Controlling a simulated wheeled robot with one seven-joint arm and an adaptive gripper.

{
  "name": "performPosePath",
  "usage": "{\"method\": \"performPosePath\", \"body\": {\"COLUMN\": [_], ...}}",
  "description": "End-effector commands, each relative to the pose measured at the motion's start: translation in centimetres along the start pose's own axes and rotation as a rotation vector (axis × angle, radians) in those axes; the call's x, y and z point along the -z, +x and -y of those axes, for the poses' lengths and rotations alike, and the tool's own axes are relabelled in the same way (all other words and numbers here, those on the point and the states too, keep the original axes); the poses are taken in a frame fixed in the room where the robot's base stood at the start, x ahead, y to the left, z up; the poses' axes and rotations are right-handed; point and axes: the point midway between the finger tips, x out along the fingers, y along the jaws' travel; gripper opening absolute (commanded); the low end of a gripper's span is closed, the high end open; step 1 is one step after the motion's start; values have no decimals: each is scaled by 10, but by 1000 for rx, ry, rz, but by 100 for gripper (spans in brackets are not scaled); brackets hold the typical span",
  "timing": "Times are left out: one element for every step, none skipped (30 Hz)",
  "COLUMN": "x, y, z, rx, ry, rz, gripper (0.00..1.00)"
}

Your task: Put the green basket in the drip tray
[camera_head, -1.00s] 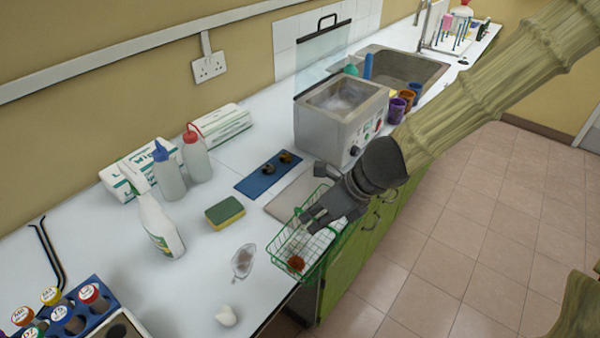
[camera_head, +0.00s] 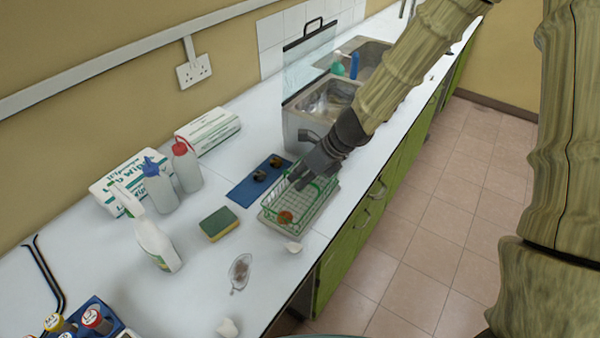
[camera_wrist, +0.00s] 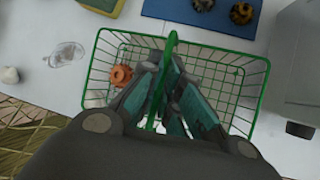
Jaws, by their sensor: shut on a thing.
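The green basket (camera_head: 291,206) is a wire basket at the counter's front edge, with an orange-brown part (camera_head: 285,217) inside. My gripper (camera_head: 304,181) reaches down into it from the upper right. In the wrist view, my gripper (camera_wrist: 172,105) is shut on the upright green handle (camera_wrist: 169,60) of the basket (camera_wrist: 100,62). The drip tray (camera_head: 322,213) is a shallow grey tray, partly hidden under the basket. The basket is over the tray and looks level; I cannot tell whether it touches the tray's floor.
The blue mat (camera_head: 247,189) with two dark parts lies behind the basket, and the steel bath (camera_head: 325,100) stands to its upper right.

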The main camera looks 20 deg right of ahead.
Motion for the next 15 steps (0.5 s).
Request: {"method": "performPosePath", "body": {"x": [-5, -8, -10, -11, -12, -13, -14, -14, -15, -16, -17, -19, -18, -16, -14], "y": [-1, 0, 2, 2, 3, 4, 4, 4, 5, 5, 5, 6, 8, 11, 14], "z": [6, 9, 13, 15, 16, 18, 19, 20, 21, 22, 24, 26, 28, 28, 28], "rx": [2, 1, 1, 1, 1, 0, 0, 0, 0, 0, 0, 0, -1, -2, -3], "ry": [-1, -1, -1, 0, 0, 0, 0, 0, 0, 0, 0, -1, 0, 3, 3], "rz": [-2, -1, -1, -1, -1, -1, 0, 1, 1, 1, 0, -1, -1, 0, 1], "gripper": [0, 0, 0, 0, 0, 0, 0, 0, 0, 0, 0, 0, 0, 0, 0]}}
